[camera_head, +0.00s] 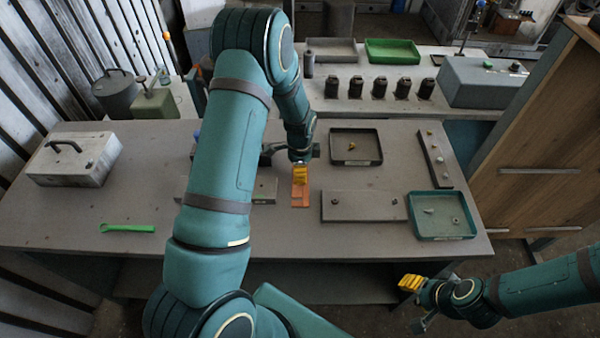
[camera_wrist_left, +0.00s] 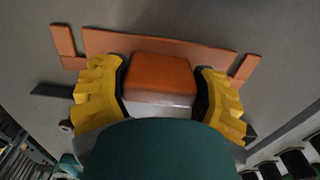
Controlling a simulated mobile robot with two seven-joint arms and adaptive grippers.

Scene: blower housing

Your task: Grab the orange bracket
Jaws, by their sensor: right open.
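The orange bracket (camera_head: 300,194) is at the middle of the table, below my left gripper (camera_head: 300,173) in the head view. In the left wrist view the bracket shows as a long bar with short end pieces and a raised block (camera_wrist_left: 158,75). The yellow fingers of my left gripper (camera_wrist_left: 160,95) lie on either side of this block, very close to it. I cannot tell whether they press on it. My right gripper (camera_head: 410,284) is open and empty, in front of the table at the lower right.
A grey plate (camera_head: 362,206) lies right of the bracket, with a green-rimmed tray (camera_head: 442,236) beyond it. A dark tray (camera_head: 356,162) is behind. A green wrench (camera_head: 127,228) and a grey metal box (camera_head: 74,160) are on the left. The table's front middle is clear.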

